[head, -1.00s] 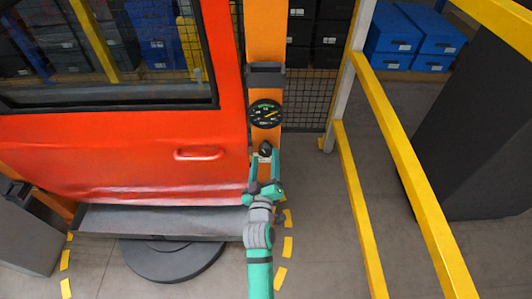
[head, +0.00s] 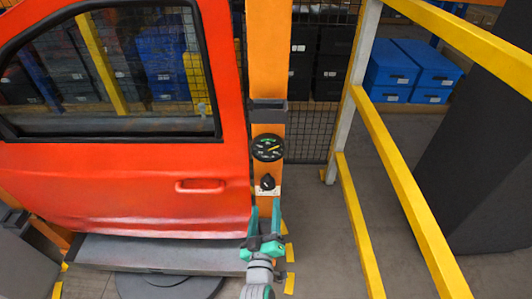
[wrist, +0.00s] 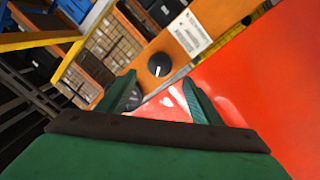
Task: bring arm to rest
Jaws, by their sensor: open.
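My gripper (head: 264,215) is green with two fingers, and it is open and empty. In the head view it is low in the middle, just below a black knob (head: 267,182) on an orange post. In the wrist view the fingers (wrist: 168,95) stand apart at the bottom middle. The knob (wrist: 159,65), with a white pointer line, shows beyond the fingertips and apart from them. My arm reaches up from the bottom edge of the head view.
A red door (head: 120,185) stands left of the post (head: 268,80) on a dark grey stand (head: 150,255). A round gauge (head: 268,147) is above the knob. Yellow rails (head: 395,190) run along the right. Blue bins (head: 410,65) are at the back. Floor shows between post and rails.

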